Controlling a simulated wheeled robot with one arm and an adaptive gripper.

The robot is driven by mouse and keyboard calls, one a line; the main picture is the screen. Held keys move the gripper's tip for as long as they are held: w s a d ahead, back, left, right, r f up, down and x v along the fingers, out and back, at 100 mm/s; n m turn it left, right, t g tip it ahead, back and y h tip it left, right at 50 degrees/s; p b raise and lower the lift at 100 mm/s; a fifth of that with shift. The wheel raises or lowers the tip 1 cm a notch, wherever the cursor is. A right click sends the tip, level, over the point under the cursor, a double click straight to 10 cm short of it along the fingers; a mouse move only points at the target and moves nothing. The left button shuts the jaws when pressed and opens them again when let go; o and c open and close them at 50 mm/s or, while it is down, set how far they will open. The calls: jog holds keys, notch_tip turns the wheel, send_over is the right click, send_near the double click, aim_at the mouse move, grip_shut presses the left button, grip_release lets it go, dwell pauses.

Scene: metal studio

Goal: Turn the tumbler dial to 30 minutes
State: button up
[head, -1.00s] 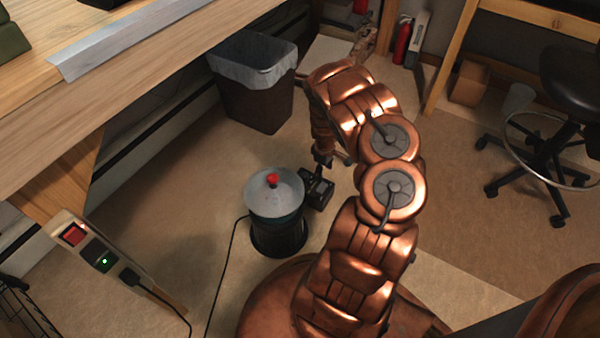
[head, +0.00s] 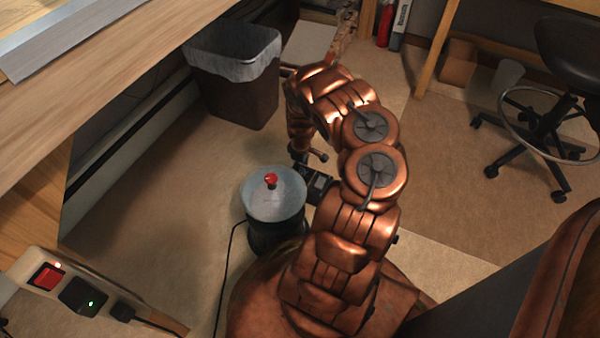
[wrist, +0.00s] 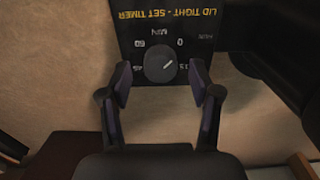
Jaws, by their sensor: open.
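The timer dial (wrist: 159,65) is a round grey knob on a black panel (wrist: 205,18) in the wrist view. The panel's print appears upside down, with 0, 15, 45 and 60 around the dial. The dial's white mark points up and right, between 0 and 15. My gripper (wrist: 160,79) is open, with one finger on each side of the dial and a visible gap to it. In the head view the tumbler (head: 275,197) has a silver lid and a red knob. Its black control box (head: 317,186) is beside it, partly hidden by my arm.
A wooden bench (head: 75,85) runs along the left, with a power strip (head: 62,287) below it. A cord runs along the floor from the tumbler. A lined bin (head: 235,85) stands behind, and a wheeled stool (head: 550,120) at the right. Carpet is clear around the tumbler.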

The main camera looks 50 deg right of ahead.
jog(key=shift+f, duration=0.75)
jog(key=c, duration=1.1)
jog(key=shift+r, duration=0.1)
jog(key=shift+c, duration=0.2)
